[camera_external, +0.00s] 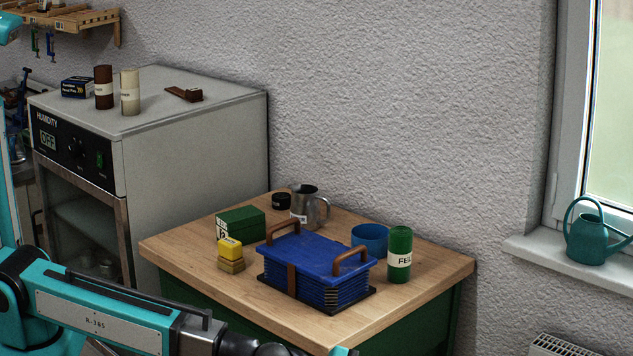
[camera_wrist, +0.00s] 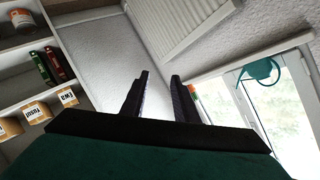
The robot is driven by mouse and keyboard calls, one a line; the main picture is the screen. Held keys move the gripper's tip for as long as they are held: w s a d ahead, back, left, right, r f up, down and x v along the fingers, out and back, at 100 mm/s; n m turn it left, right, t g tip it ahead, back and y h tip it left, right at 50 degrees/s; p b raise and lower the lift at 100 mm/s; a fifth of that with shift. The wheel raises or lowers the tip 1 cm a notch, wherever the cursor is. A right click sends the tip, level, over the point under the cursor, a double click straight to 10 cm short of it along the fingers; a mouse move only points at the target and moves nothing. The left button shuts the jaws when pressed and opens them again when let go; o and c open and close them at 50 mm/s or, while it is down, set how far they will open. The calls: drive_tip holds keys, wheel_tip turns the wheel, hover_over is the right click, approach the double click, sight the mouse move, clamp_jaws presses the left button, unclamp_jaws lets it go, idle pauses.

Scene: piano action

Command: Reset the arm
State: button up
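In the wrist view my gripper (camera_wrist: 159,80) shows two dark fingers standing apart.
The table (camera_external: 430,275) bears a blue handled block (camera_external: 315,255), green box, steel mug, blue bowl and green can. A humidity cabinet (camera_external: 200,150) stands behind left. The wrist view shows shelves (camera_wrist: 40,75), a radiator (camera_wrist: 180,20) and a teal watering can (camera_wrist: 260,70).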

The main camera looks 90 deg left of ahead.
drive_tip(key=s+d+f+g, duration=0.1)
drive_tip(key=s+f, duration=0.2)
drive_tip(key=f, duration=0.4)
drive_tip(key=s+d+f+g, duration=0.1)
drive_tip(key=s+f+g, duration=0.15)
drive_tip(key=f, duration=0.55)
drive_tip(key=s+a+f+n+g+y+b, duration=0.1)
drive_tip(key=s+a+f+n+g+y, duration=0.15)
drive_tip(key=s+a+f, duration=0.65)
drive_tip(key=s+a+f+n+g+y+b, duration=0.15)
drive_tip(key=s+a+f+g, duration=0.25)
drive_tip(key=s+f, duration=0.5)
drive_tip(key=s+a+f+n+g+h, duration=0.1)
drive_tip(key=s+f+g, duration=0.3)
drive_tip(key=s, duration=1)
drive_tip(key=s+a+f+n+g+h+b, duration=0.1)
drive_tip(key=s+f+g, duration=0.4)
drive_tip(key=s+f, duration=0.5)
drive_tip(key=s+a+n+h, duration=0.1)
drive_tip(key=s+a+n, duration=0.1)
drive_tip(key=s, duration=0.3)
drive_tip(key=shift+a+f+n+b, duration=0.2)
drive_tip(key=shift+f+n+b, duration=0.1)
drive_tip(key=shift+f, duration=0.05)
